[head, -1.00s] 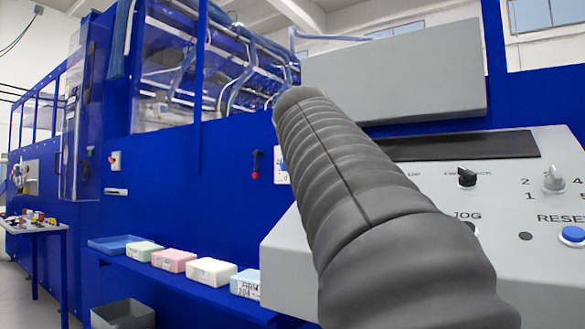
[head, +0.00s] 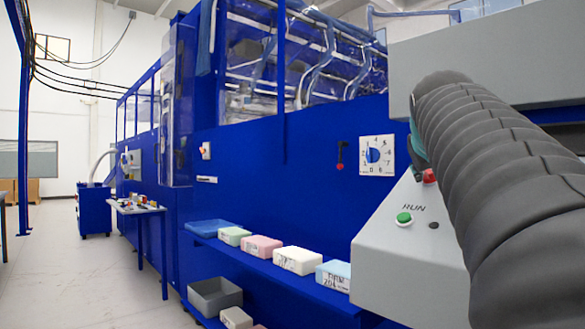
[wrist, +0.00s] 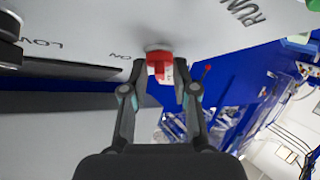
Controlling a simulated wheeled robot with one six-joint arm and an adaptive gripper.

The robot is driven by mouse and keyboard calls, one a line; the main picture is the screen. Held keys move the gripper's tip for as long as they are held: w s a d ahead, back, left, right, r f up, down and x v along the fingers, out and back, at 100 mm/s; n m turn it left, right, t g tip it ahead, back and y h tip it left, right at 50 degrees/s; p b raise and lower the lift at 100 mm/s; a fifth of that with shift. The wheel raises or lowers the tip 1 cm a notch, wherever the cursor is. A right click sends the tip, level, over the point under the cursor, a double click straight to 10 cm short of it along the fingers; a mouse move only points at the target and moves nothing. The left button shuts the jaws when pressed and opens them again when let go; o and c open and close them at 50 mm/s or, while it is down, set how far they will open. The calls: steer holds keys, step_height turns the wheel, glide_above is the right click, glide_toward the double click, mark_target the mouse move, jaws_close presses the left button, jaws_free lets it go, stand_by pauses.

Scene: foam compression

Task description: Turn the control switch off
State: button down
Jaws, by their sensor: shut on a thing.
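The control switch is a red knob (wrist: 159,60) on the grey panel face, with "ON" printed beside it in the wrist view. My gripper (wrist: 160,72) has one finger on each side of the red knob and is shut on it. The knob's handle shows between the fingertips. In the head view part of the red knob (head: 429,176) shows beside my dark ribbed arm, which hides most of my gripper. I cannot read which position the knob points to.
The grey control panel (head: 385,262) carries a green button (head: 404,218) marked RUN. A blue machine (head: 300,170) with a dial (head: 377,156) stands behind. Coloured foam blocks (head: 298,260) lie on a blue shelf, with a grey bin (head: 214,296) below.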

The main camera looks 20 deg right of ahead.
steer(key=c, duration=1.2)
jaws_free()
steer(key=shift+c, duration=0.2)
steer(key=v, duration=0.7)
steer(key=shift+s+a+r, duration=0.1)
steer(key=shift+s, duration=0.05)
